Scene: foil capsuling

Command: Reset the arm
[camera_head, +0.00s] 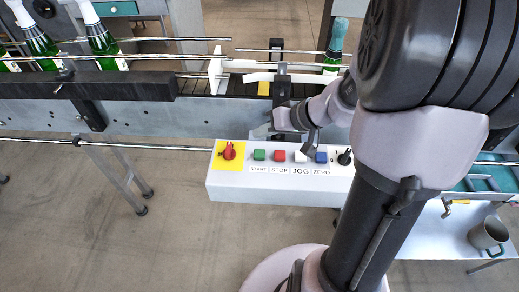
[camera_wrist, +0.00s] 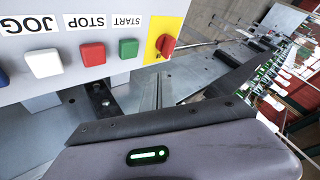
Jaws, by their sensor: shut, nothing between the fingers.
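My arm comes down from the upper right in the head view. My gripper (camera_head: 264,129) is at the back edge of the white control box (camera_head: 280,190), close above and behind the green START button (camera_head: 259,155). It is small and partly blurred into the conveyor's grey side, but it is shut and holds nothing. In the wrist view the grey gripper housing with a green light fills the bottom. The red STOP button (camera_wrist: 93,54), white JOG button (camera_wrist: 43,63) and red rotary knob (camera_wrist: 167,45) on its yellow plate show at the top there, upside down.
A conveyor (camera_head: 130,115) with guide rails runs across behind the box. A grey mug (camera_head: 487,235) stands at lower right. Floor at lower left is clear.

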